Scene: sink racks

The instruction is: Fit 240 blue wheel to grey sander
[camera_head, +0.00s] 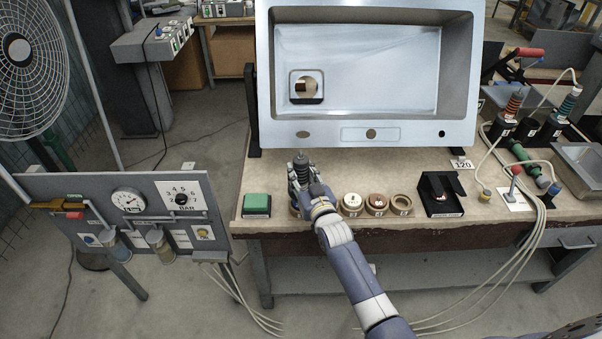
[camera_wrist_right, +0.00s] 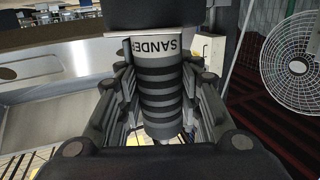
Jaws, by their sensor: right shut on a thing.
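My right gripper (camera_head: 303,180) is shut on a dark grey ribbed sander (camera_head: 301,162), above the front of the bench. In the right wrist view the sander (camera_wrist_right: 163,90) stands between the fingers, with a light label reading "SANDER". A row of round holders lies by the gripper: one with a white wheel (camera_head: 352,202), one with a red-brown wheel (camera_head: 377,202), and a tan ring (camera_head: 402,203) at the right end. Another holder is partly hidden behind my right gripper, and its wheel colour cannot be told. No blue wheel is clearly visible. My left gripper is not in view.
A green block (camera_head: 257,203) sits left of the holders. A black open box (camera_head: 440,192) stands to their right. The large steel sink (camera_head: 365,135) stands behind. Other tools and hoses crowd the bench's right, near a "120" sign (camera_head: 461,164). A gauge panel (camera_head: 130,225) is at left.

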